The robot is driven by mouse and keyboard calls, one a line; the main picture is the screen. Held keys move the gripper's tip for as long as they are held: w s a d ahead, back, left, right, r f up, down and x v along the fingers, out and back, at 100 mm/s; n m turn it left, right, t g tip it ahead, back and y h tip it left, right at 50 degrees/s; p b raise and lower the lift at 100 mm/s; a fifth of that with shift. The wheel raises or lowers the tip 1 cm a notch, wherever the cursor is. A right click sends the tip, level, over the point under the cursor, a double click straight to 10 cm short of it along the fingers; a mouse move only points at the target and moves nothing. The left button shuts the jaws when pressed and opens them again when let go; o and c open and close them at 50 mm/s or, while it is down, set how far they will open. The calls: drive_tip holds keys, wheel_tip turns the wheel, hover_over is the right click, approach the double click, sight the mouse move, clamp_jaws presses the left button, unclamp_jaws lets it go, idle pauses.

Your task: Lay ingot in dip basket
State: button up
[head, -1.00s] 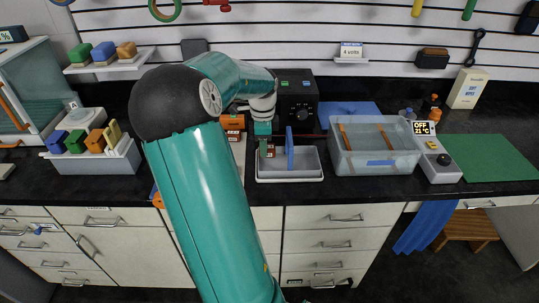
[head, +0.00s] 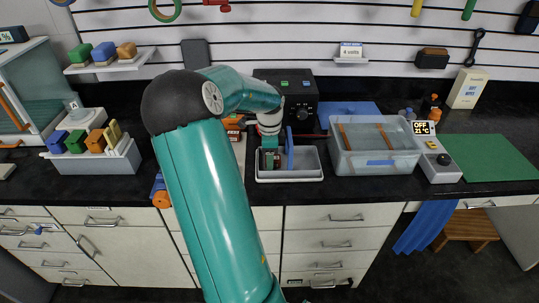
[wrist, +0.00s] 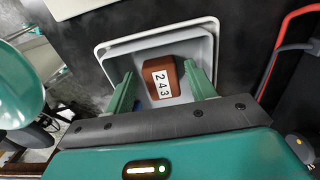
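The ingot, a brown block with a white label reading 243 (wrist: 162,84), lies inside a pale, shallow, tray-like basket (wrist: 203,32) in the wrist view. This basket shows on the counter in the head view (head: 308,176), with a blue upright piece (head: 290,150) across it. My gripper (wrist: 160,70) is open, with one green finger on each side of the ingot. In the head view my gripper (head: 270,160) reaches down into the basket's left part.
A clear tank (head: 345,165) with orange-brown bars stands right of the basket, beside a control box reading OFF 21°C (head: 437,155). A black device (head: 290,95) stands behind. A holder with coloured blocks (head: 95,160) is at left. A green mat (head: 485,157) lies clear at right.

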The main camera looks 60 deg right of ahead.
drive_tip(key=shift+r, duration=0.1)
wheel_tip(320, 180, up, 12)
idle(0.6)
drive_tip(key=w+a+r+n+t, duration=0.15)
drive_tip(key=w+a+n, duration=0.3)
drive_tip(key=a, duration=0.45)
drive_tip(key=w+a+r+n+t+y, duration=0.1)
drive_tip(key=w+a+r+n, duration=0.15)
drive_tip(key=a+n, duration=0.55)
drive_tip(key=w+a+r+n+t, duration=0.1)
drive_tip(key=w+a+n, duration=0.25)
drive_tip(key=a, duration=0.75)
drive_tip(key=s+a+n+t, duration=0.1)
drive_tip(key=s+a+n, duration=0.2)
drive_tip(key=a+n, duration=0.4)
drive_tip(key=s+a+n+t+h, duration=0.1)
drive_tip(key=s+a+n, duration=0.2)
drive_tip(key=a+n, duration=0.4)
drive_tip(key=a, duration=0.7)
drive_tip(key=shift+s+r+n, duration=0.25)
drive_tip(key=shift+s+n, duration=0.05)
